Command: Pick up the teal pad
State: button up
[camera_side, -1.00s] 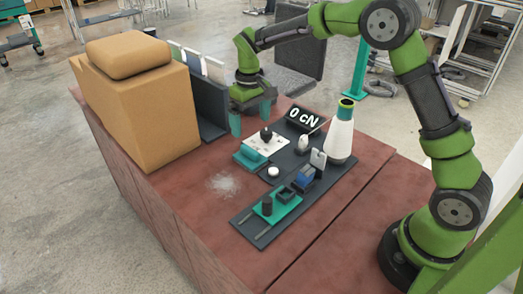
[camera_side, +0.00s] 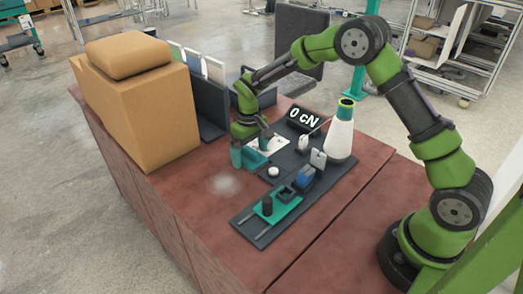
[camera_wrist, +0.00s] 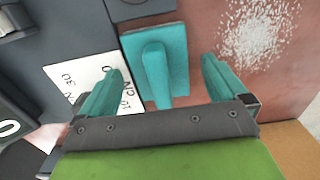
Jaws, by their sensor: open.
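The teal pad (camera_wrist: 172,70) is a flat block with a raised ridge along its middle. In the wrist view it lies at the top centre, between the two teal fingers of my gripper (camera_wrist: 161,66). The fingers are open, one on each side, with gaps to the pad. In the side view my gripper (camera_side: 251,153) is low over the pad (camera_side: 252,160), which is partly hidden by the fingers. The pad rests at the edge of the dark board, beside a white printed card (camera_wrist: 85,88).
A display reading 0 cN (camera_side: 304,120) and a white cone (camera_side: 340,133) stand behind right. A blue block (camera_side: 304,177) and a teal tray (camera_side: 276,207) are in front. White dust (camera_side: 224,184) lies on the red table.

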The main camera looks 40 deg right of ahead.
aim_at(250, 149)
jog(key=shift+c, duration=0.2)
jog(key=c, duration=1.1)
notch_tip(250, 149, up, 10)
jog(key=shift+r, duration=0.1)
